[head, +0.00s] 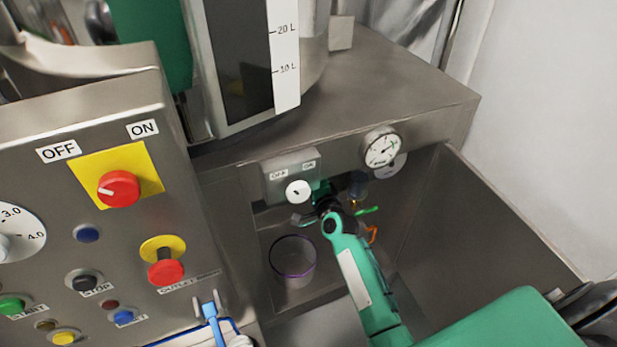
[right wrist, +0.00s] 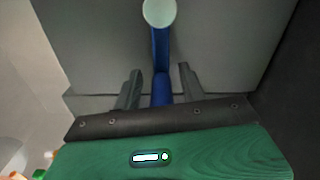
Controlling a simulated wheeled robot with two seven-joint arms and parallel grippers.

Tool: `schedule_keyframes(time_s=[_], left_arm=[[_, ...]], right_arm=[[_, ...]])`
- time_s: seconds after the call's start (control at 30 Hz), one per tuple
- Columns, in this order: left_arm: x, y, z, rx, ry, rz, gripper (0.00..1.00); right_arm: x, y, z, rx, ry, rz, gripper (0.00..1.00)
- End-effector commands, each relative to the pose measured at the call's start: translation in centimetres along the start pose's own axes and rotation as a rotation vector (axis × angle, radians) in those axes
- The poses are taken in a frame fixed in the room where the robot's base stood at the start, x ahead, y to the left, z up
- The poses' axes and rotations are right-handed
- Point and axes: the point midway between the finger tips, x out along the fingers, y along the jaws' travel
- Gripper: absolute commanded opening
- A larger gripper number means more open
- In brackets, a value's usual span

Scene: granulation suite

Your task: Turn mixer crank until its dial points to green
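In the right wrist view a blue bar (right wrist: 161,60) with a pale round end (right wrist: 160,12) stands in front of a grey surface. My right gripper (right wrist: 159,80) is open, one finger on each side of the bar, with gaps showing on both sides. In the head view my right gripper (head: 308,214) is in the steel recess, just below a grey box (head: 292,172) labelled OFF and ON. A white round dial (head: 298,191) with a small dark mark is on that box. I cannot make out a green mark on it. The crank is largely hidden in the head view. My left gripper is out of view.
A pressure gauge (head: 381,148) is on the recess's upper edge. A clear container with a purple rim (head: 293,275) stands low in the recess. A control panel (head: 110,235) with buttons and a red switch is at left. The recess's steel side wall (head: 470,220) is at right.

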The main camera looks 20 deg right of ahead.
Motion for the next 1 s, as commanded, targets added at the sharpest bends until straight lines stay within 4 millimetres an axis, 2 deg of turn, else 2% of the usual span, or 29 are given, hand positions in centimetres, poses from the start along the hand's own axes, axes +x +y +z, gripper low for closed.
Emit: schedule_keyframes(time_s=[0.17,0.27,0.7,0.83,1.0], left_arm=[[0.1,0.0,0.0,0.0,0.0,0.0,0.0],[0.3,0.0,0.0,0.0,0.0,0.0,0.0],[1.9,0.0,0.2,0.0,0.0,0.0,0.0],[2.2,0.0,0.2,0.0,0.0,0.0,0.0],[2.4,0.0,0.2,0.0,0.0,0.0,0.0]], right_arm=[[-0.5,0.0,0.0,0.0,0.0,-0.001,0.42],[-1.6,0.1,0.0,0.001,0.001,0.0,0.42],[-10.0,0.2,0.0,0.0,0.0,0.001,0.42],[-12.0,0.2,0.0,0.0,0.0,0.001,0.42],[-13.4,0.1,0.0,0.0,0.0,0.0,0.42]])
